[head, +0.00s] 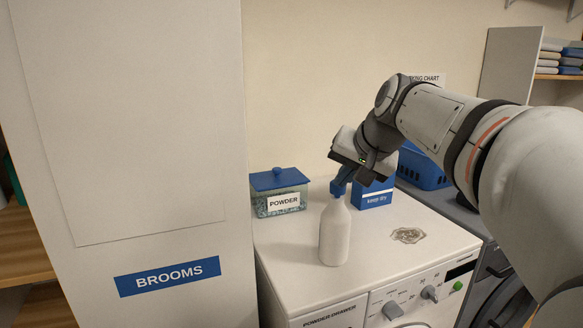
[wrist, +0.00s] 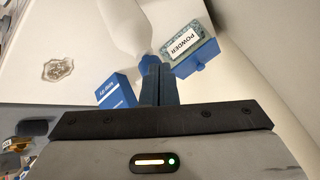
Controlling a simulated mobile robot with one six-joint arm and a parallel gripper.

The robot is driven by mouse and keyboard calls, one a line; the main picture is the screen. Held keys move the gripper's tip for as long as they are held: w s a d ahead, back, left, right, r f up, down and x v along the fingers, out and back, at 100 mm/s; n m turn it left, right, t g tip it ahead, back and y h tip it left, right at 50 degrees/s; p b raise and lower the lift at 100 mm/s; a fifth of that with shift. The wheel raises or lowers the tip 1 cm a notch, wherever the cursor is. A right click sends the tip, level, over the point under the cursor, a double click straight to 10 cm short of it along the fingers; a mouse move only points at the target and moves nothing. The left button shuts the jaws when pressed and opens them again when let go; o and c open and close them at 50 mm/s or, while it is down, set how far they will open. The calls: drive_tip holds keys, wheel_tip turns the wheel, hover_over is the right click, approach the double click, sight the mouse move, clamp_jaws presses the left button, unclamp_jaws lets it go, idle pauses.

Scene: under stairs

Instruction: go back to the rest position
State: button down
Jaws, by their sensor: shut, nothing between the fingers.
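My gripper (head: 343,180) is over the top of a white washing machine (head: 285,252), at the end of my arm reaching in from the right. Its fingers are shut with nothing between them. They also show in the wrist view (wrist: 155,72), pointing up the picture. A white bottle with a blue top (head: 335,232) stands upright on the machine, just in front of or beside the fingertips. In the wrist view the bottle (wrist: 120,25) lies past the fingertips. I cannot tell whether the fingers touch its blue top.
A POWDER box with a blue lid (head: 279,192) stands at the back left of the machine, a blue and white box (head: 375,196) behind the bottle. A grey patch (head: 408,235) lies to the right. A BROOMS cabinet (head: 120,140) walls the left; a blue basket (head: 424,172) stands behind my arm.

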drive_tip(key=s+f+n+g+h, duration=0.3)
drive_tip(key=s+f, duration=1.8)
drive_tip(key=s, duration=0.1)
drive_tip(key=shift+s+d+f+n+g, duration=0.25)
drive_tip(key=shift+s+n+g, duration=0.1)
drive_tip(key=shift+n+g, duration=0.05)
